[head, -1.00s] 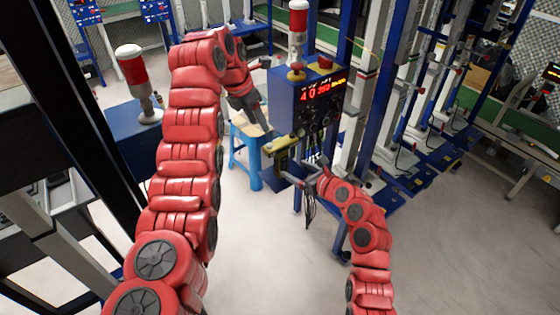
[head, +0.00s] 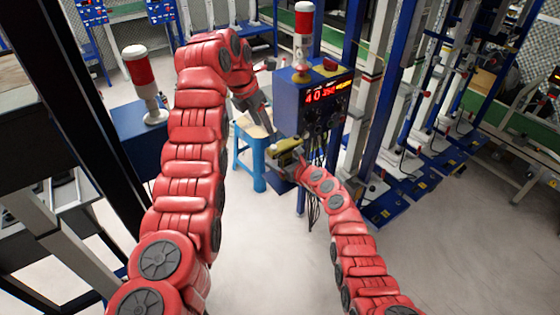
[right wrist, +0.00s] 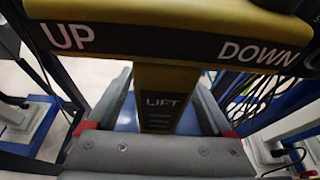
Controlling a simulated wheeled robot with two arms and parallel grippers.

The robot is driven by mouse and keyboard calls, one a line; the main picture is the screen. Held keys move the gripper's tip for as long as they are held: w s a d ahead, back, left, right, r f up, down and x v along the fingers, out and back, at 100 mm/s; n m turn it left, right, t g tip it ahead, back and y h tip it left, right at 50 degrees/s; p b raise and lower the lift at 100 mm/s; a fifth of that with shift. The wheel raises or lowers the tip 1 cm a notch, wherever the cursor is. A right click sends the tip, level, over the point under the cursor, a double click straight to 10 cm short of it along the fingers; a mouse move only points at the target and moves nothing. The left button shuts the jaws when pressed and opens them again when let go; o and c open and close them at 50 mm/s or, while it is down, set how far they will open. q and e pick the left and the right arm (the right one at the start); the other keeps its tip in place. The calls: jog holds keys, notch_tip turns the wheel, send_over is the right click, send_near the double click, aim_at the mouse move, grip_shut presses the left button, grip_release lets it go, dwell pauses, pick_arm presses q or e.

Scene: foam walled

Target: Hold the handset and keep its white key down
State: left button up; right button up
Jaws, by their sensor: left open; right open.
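The handset (head: 287,145) is a small yellow and dark bar in front of the blue control box. In the right wrist view the handset (right wrist: 165,95) shows a crossbar with UP and DOWN lettering and a stem marked LIFT. My right gripper (right wrist: 160,105) is open, with one finger on each side of the stem; I cannot tell whether they touch it. It also shows in the head view (head: 284,165), at the handset's underside. My left gripper (head: 268,128) is open just above and left of the handset. The white key cannot be made out.
The blue control box (head: 300,108) with a red display and red-white beacon (head: 303,30) stands right behind the handset. Cables (head: 314,205) hang below it. A blue stool (head: 257,165) is behind left. Light floor (head: 260,260) lies open in front.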

jog(key=shift+w+a, duration=0.1)
jog(key=shift+w, duration=0.1)
grip_shut()
pick_arm(q)
grip_shut()
dwell(0.4)
dwell(1.5)
